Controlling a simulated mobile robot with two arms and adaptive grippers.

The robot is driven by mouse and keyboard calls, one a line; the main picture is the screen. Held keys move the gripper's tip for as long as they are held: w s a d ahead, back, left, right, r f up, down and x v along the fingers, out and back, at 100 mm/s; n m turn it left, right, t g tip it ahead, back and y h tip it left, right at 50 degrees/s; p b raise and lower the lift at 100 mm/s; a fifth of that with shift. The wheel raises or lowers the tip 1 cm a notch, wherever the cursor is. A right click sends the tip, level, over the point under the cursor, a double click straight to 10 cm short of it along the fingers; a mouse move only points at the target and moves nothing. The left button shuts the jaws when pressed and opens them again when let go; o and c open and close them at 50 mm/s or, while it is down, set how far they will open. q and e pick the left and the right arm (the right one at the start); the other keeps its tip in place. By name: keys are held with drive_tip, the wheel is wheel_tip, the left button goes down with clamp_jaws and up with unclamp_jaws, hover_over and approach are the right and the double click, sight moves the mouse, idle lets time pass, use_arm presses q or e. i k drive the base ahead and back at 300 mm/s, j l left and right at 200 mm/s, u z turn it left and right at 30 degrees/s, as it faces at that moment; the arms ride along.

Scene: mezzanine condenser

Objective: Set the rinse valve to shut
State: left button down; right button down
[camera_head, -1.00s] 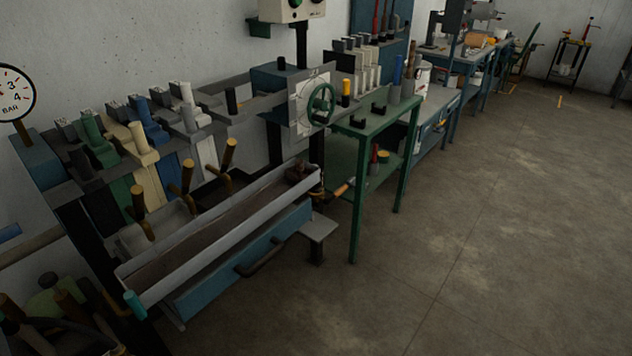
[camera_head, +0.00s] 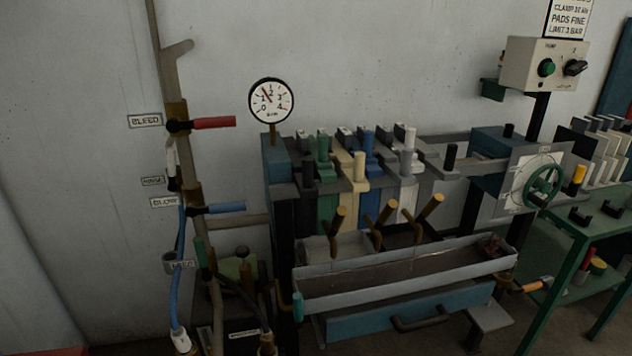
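A vertical pipe on the wall at the left carries several valves with small labels. A red lever (camera_head: 214,122) sticks out level to the right beside the label reading BLEED (camera_head: 145,121). A blue lever (camera_head: 226,207) sticks out roughly level to the right beside a label that seems to read BLOW (camera_head: 164,202). A pale handle (camera_head: 171,157) points up along the pipe above a small label (camera_head: 153,181) too blurred to read surely. A dark green-black handle (camera_head: 201,251) stands near a lower blurred label (camera_head: 184,264). I cannot tell which is the rinse valve. Neither gripper shows.
A filter press with coloured plates (camera_head: 361,175) and a long drip tray (camera_head: 400,277) stands right of the pipe. A pressure gauge (camera_head: 271,101) sits above its left end. A blue hose (camera_head: 177,275) hangs below the valves. A green table (camera_head: 575,255) stands at the right.

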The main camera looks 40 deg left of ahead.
sight(172, 167)
drive_tip(key=u, duration=2)
